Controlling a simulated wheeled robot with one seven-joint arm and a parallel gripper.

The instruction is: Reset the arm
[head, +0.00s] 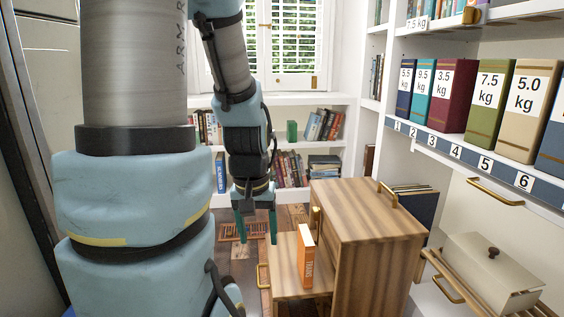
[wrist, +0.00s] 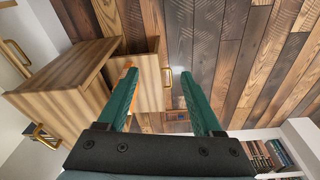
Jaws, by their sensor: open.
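My gripper (head: 258,225) hangs down from my arm with its green fingers apart and nothing between them. In the head view it is to the left of an orange book (head: 305,257), which stands upright on the lower wooden surface beside the cabinet. In the wrist view my gripper (wrist: 163,92) shows two parted green fingers over the plank floor. The left finger hides most of the orange book (wrist: 130,65) there. My arm covers the left part of the head view.
A striped wooden cabinet (head: 365,222) with brass handles stands right of my gripper. A shelf (head: 455,150) on the right holds several weight-labelled binders above numbered tags. A grey lidded box (head: 490,272) sits on a slatted rack. Bookshelves line the back below a shuttered window (head: 293,45).

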